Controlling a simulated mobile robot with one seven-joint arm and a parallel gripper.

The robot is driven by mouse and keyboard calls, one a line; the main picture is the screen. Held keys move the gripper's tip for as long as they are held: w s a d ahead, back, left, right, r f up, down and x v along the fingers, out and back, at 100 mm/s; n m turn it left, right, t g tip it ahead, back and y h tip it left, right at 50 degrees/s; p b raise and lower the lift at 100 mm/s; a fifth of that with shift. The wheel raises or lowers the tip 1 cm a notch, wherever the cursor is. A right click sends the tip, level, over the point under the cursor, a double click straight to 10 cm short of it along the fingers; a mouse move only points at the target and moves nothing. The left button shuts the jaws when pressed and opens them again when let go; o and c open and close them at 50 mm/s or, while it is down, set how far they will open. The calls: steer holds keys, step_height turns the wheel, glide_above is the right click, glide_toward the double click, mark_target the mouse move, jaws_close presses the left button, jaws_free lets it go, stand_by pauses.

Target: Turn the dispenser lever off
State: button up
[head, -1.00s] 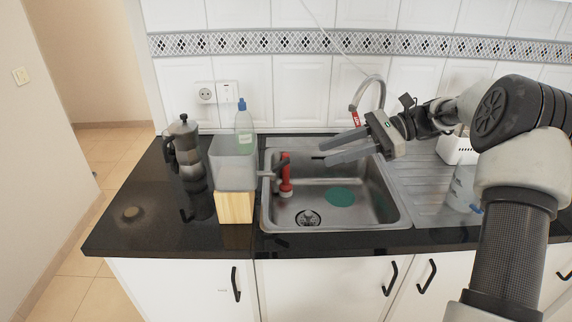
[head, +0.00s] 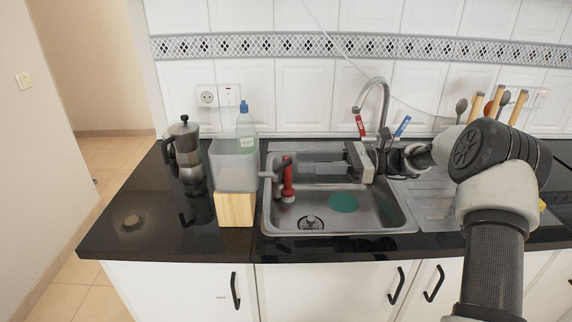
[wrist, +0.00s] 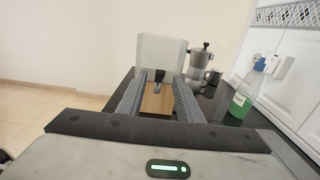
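The dispenser (head: 233,166) is a translucent box on a wooden block (head: 235,209), left of the sink. Its grey tap with the lever (head: 272,172) sticks out to the right over the sink edge. In the wrist view the dispenser (wrist: 162,54) is straight ahead, and the dark tap and lever (wrist: 160,75) face me, between my fingertips in the picture. My gripper (head: 303,170) is open and empty. It is over the sink at about tap height, pointing left at the tap, with a small gap apparent. The lever's exact angle is hard to tell.
An upright red object (head: 288,180) is in the sink (head: 345,226), close to the tap. A moka pot (head: 187,152) stands left of the dispenser, and a green-tinted bottle (head: 246,128) behind it. The faucet (head: 383,95) rises behind my gripper. The front counter edge is clear.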

mark_target(286, 161)
steer(key=a, duration=0.6)
steer(key=shift+s+b, duration=0.25)
steer(key=shift+b, duration=0.05)
jaws_close()
